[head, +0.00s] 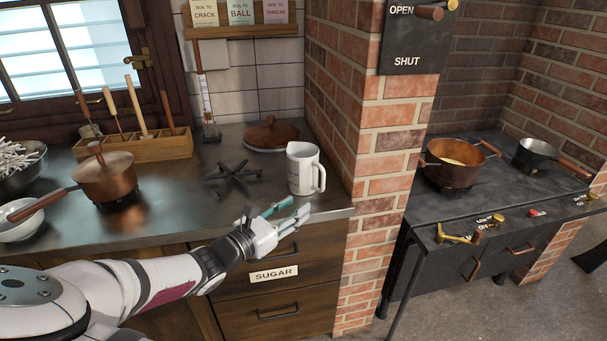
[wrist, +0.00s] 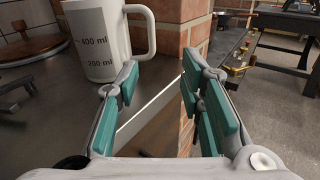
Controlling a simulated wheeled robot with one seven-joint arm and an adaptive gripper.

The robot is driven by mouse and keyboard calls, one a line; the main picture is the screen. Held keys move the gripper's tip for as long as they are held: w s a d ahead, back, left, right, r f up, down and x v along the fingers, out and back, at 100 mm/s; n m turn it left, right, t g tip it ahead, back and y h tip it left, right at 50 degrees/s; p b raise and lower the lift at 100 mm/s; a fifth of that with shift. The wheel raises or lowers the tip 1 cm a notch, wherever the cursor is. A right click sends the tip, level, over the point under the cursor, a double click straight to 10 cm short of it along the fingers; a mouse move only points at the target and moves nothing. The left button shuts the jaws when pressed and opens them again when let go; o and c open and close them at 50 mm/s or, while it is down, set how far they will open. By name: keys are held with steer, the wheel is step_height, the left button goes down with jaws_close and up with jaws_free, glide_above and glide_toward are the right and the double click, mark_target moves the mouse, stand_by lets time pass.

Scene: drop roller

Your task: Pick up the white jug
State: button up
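The white jug (head: 302,170) stands upright on the dark counter at its right end, beside the brick pillar, with its handle towards the right. In the wrist view the jug (wrist: 95,38) shows grey measuring marks and its handle over the upper left; its top is cut off. My gripper (head: 289,209) is in front of the counter edge, nearer than the jug and a little below it. In the wrist view my gripper (wrist: 160,85) has its teal-padded fingers spread apart with nothing between them. The jug is beyond the left finger, apart from the pads.
The brick pillar (head: 384,150) rises close to the jug's right. A black trivet (head: 233,176) and a round wooden lid (head: 271,133) lie left of and behind it. A copper pot (head: 107,180) stands further left. A stove with a copper pan (head: 452,172) is right of the pillar.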

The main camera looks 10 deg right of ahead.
mark_target(322, 187)
steer(key=shift+n+t, duration=0.3)
steer(key=shift+n, duration=0.1)
steer(key=x, duration=1.3)
steer(key=shift+w+a+f+b, duration=0.15)
steer(key=shift+w+a+b, duration=0.1)
steer(key=shift+w+b, duration=0.2)
jaws_close()
